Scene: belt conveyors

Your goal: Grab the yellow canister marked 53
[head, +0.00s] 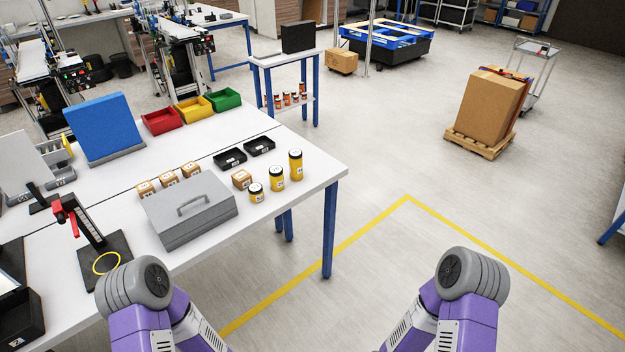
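Three yellow canisters with dark lids and white labels stand upright near the right corner of the white table (315,172). They are the front canister (256,195), the middle canister (276,182) and the tallest canister (295,168) at the back. The numbers on their labels are too small to read, so I cannot tell which is marked 53. My two purple arms with grey joints show at the bottom of the head view, apart from the canisters. Neither gripper is in view.
Black trays (230,158) and red, yellow and green bins (223,99) lie behind. A red-handled tool (72,214) stands at the left.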

